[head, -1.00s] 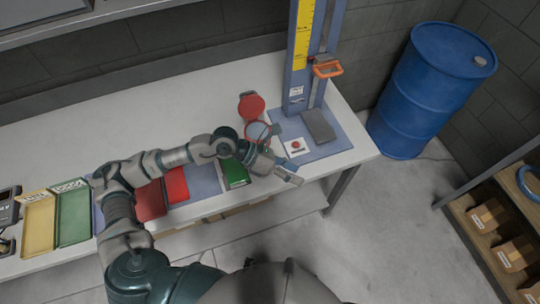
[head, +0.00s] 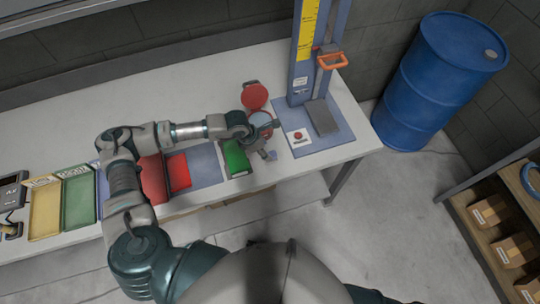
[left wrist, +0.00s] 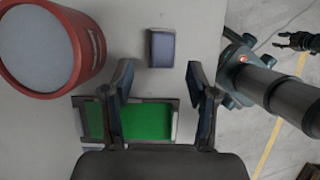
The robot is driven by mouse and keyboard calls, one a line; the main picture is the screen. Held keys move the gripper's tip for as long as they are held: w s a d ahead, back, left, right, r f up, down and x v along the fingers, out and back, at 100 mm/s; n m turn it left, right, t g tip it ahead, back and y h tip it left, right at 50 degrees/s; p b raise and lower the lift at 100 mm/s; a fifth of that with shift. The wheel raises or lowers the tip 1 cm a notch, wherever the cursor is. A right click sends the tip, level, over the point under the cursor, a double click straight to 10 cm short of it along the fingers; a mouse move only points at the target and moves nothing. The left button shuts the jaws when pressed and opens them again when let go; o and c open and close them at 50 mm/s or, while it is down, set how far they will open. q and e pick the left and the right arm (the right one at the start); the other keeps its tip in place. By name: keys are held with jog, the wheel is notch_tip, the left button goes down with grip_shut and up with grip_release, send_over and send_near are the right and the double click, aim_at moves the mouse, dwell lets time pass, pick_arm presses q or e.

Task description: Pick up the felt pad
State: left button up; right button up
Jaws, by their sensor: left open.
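A small blue-grey block, which looks like the felt pad (left wrist: 161,48), lies on the pale bench in the left wrist view. It sits just beyond my left fingertips, roughly centred between them. In the head view a small bluish piece (head: 272,155) shows beside the gripper, near the bench's front edge. My left gripper (left wrist: 160,78) is open and empty, its two fingers apart above the bench. A dark gripper, apparently my right (left wrist: 292,40), shows small at the far right of the wrist view.
A green tray (left wrist: 148,121) lies under the left fingers. A red round container (left wrist: 88,50) stands close by on the left. In the head view, a blue press stand (head: 303,60) with a grey plate (head: 323,118) and red button (head: 298,136) is to the right.

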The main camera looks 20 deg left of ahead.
aim_at(271, 154)
pick_arm(q)
jog(key=shift+d+f, duration=0.25)
jog(key=shift+d, duration=0.05)
jog(key=x, duration=0.2)
jog(key=p+x, duration=0.1)
jog(key=x, duration=0.1)
jog(key=shift+d+r, duration=0.15)
jog(key=shift+d, duration=0.05)
jog(key=shift+w+d+f, duration=0.1)
jog(key=shift+w+f, duration=0.1)
jog(key=shift+f, duration=0.25)
jog(key=shift+c, duration=0.2)
pick_arm(e)
jog(key=shift+w+d+r, duration=0.1)
jog(key=shift+d+r, duration=0.15)
jog(key=shift+d, duration=0.2)
jog(key=shift+w+d+r, duration=0.1)
jog(key=shift+d+r, duration=0.15)
jog(key=shift+d, duration=0.2)
pick_arm(q)
jog(key=shift+a, duration=0.25)
jog(key=c, duration=0.8)
grip_shut()
jog(key=shift+s, duration=0.1)
pick_arm(e)
jog(key=shift+a, duration=0.4)
